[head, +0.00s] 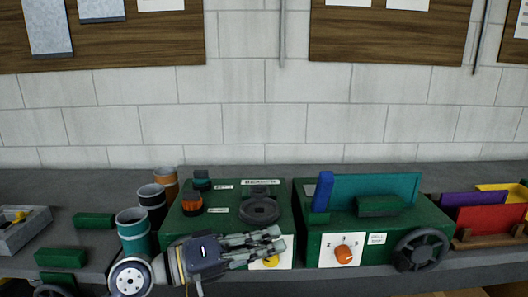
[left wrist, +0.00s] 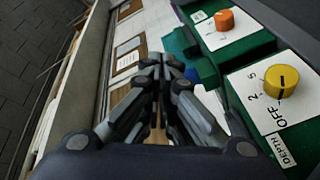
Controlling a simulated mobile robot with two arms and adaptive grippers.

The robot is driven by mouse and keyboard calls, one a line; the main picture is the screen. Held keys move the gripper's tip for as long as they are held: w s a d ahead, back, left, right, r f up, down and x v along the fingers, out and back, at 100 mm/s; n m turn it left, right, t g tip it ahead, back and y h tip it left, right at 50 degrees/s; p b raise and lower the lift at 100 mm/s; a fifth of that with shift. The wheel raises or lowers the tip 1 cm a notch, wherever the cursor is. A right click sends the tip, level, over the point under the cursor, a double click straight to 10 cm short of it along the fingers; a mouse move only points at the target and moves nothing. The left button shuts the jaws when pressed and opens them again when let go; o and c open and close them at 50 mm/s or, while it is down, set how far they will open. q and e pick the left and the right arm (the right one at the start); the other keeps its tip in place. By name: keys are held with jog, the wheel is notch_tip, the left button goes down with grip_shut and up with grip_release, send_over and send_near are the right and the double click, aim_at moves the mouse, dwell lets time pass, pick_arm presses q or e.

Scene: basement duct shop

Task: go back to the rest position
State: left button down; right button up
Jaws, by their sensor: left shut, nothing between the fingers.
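My left gripper (head: 282,247) reaches in from the left in the head view, in front of the left green machine (head: 285,205). Its fingers are together with nothing between them; they also show closed in the left wrist view (left wrist: 160,65). A yellow knob (left wrist: 281,80) on the machine's white panel is close to the right of the fingers in the left wrist view. In the head view this knob (head: 271,261) is just below the fingers. I cannot tell whether they touch the machine. My right gripper is not in view.
A second green machine (head: 310,243) with an orange knob (head: 344,254) and a dark handwheel (head: 421,250) stands to the right. Several cans, including a teal one (head: 134,232), stand left. A grey tray (head: 12,238) is far left. Coloured panels (head: 490,217) stand far right.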

pick_arm(q)
jog(key=s+a+f+y, duration=0.2)
jog(key=s+f+y, duration=0.1)
jog(key=f, duration=0.5)
jog(key=s+a+f+y, duration=0.2)
jog(key=s+f+y, duration=0.1)
jog(key=f, duration=0.5)
jog(key=s+a+f+y, duration=0.2)
jog(key=s+f, duration=0.2)
jog(key=f, duration=0.5)
jog(key=s+a+f+g+y, duration=0.2)
jog(key=s+a+f+y, duration=0.25)
jog(key=s+a, duration=0.35)
jog(key=s+a+f+g+y, duration=0.1)
jog(key=s+a+f+y, duration=0.3)
jog(key=s+a+f, duration=0.35)
notch_tip(320, 180, down, 24)
jog(key=s+g, duration=0.2)
jog(key=s+a+f+p, duration=0.1)
jog(key=s+a+f, duration=0.1)
jog(key=s+f, duration=1.4)
jog(key=shift+s+a+g, duration=0.4)
jog(key=shift+s, duration=0.15)
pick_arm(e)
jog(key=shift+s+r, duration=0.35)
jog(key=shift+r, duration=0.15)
